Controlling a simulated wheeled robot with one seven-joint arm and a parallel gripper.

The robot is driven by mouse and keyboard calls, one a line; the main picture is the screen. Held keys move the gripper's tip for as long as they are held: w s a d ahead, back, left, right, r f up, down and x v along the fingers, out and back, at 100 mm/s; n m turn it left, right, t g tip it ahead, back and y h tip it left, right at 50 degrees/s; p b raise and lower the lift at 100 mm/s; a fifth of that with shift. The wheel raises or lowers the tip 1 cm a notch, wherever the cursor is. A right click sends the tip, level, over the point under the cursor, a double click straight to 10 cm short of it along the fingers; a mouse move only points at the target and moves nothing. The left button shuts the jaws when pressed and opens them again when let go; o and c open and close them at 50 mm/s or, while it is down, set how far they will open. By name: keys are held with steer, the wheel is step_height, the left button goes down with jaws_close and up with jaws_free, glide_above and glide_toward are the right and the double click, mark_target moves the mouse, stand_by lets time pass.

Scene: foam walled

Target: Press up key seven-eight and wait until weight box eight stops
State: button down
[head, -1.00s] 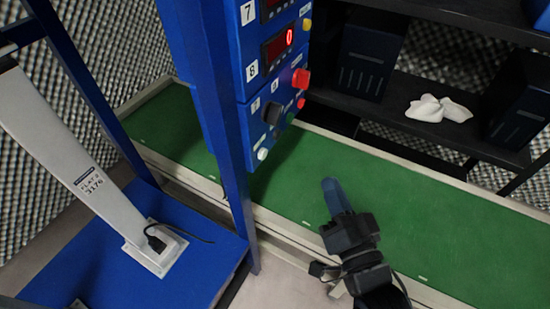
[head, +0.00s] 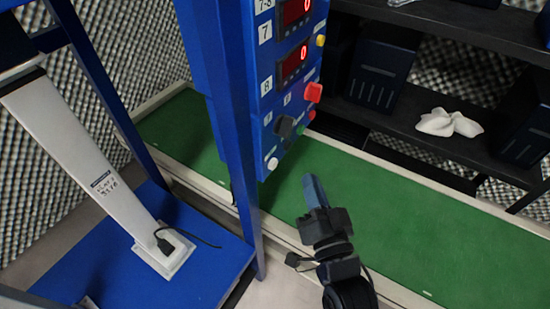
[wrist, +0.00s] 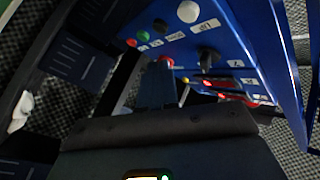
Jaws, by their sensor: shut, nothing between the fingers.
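A blue control panel (head: 275,85) stands on a blue post frame, with labels 7-8, 7 and 8 and red displays reading 0 beside 7 (head: 292,11) and 8 (head: 291,62). It carries a red knob (head: 313,92), a black knob (head: 284,127), a white button (head: 272,164) and small green and red buttons. Which one is up key seven-eight is not readable. My gripper (head: 314,190) is shut and empty, below and right of the panel, apart from it. I cannot identify weight box eight.
A green strip (head: 400,220) with a pale edge runs behind my gripper. A black shelf (head: 430,140) at the right holds dark boxes and a crumpled white cloth (head: 448,123). At the left, a pale slanted column (head: 85,160) stands on a blue base.

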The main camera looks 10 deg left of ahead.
mark_target(273, 164)
steer(key=shift+w+a+p, duration=0.3)
steer(key=shift+a+p, duration=0.1)
steer(key=shift+a, duration=0.35)
steer(key=shift+w+a+p, duration=0.25)
steer(key=shift+a+p, duration=0.15)
steer(key=shift+a, duration=0.35)
steer(key=shift+w+a+p, duration=0.3)
steer(key=shift+a+p, duration=0.1)
steer(key=shift+a, duration=0.35)
stand_by(0.3)
steer(key=shift+w+a, duration=0.1)
steer(key=shift+a, duration=0.3)
